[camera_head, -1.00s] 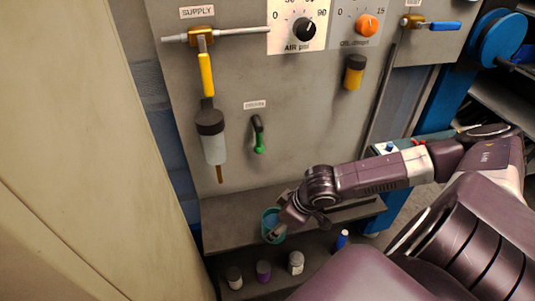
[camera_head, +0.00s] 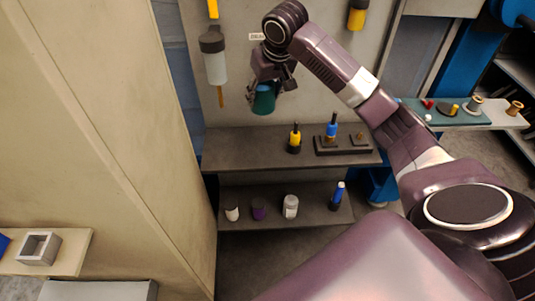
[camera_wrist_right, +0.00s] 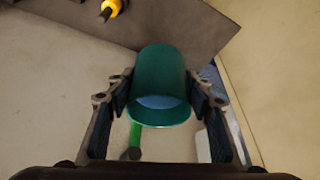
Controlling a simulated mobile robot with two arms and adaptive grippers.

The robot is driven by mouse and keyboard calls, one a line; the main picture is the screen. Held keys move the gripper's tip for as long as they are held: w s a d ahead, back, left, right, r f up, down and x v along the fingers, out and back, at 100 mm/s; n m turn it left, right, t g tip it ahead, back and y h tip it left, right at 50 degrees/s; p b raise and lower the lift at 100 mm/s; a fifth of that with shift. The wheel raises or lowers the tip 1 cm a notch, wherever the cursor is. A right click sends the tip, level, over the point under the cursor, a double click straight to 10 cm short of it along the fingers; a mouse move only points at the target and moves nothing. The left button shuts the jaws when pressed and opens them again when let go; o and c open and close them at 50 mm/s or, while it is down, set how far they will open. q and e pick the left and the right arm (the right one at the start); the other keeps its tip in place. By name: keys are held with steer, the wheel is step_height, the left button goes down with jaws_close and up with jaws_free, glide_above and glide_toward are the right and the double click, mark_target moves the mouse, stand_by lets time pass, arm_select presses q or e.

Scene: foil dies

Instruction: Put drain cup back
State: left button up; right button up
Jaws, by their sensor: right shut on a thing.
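The teal drain cup (camera_head: 264,100) is held by my right gripper (camera_head: 267,84), in front of the grey panel and above the upper shelf. In the right wrist view the cup (camera_wrist_right: 158,90) sits between the two fingers of the gripper (camera_wrist_right: 160,95), with bluish contents or a bluish inside showing at its mouth. A green-tipped drain valve (camera_wrist_right: 135,135) shows beyond the cup in the wrist view. In the head view my right arm hides that valve. My left gripper is out of view.
A clear filter bowl with a dark top (camera_head: 214,62) hangs left of my gripper. The upper shelf (camera_head: 235,148) is bare on its left; a yellow bottle (camera_head: 295,140) and a dark block with a blue-topped piece (camera_head: 332,128) stand right. Several small containers, including a white one (camera_head: 291,206), stand on the lower shelf.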

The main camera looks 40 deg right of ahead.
steer(key=f+p, duration=0.1)
steer(key=f, duration=0.9)
steer(key=f+p, duration=0.1)
steer(key=f, duration=0.9)
steer(key=shift+w+p, duration=0.2)
steer(key=shift+p, duration=0.1)
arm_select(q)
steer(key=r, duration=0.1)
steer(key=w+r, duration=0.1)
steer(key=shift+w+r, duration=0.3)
arm_select(e)
steer(key=o, duration=1.3)
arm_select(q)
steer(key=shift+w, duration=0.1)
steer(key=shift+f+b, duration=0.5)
arm_select(e)
steer(key=v, duration=1.2)
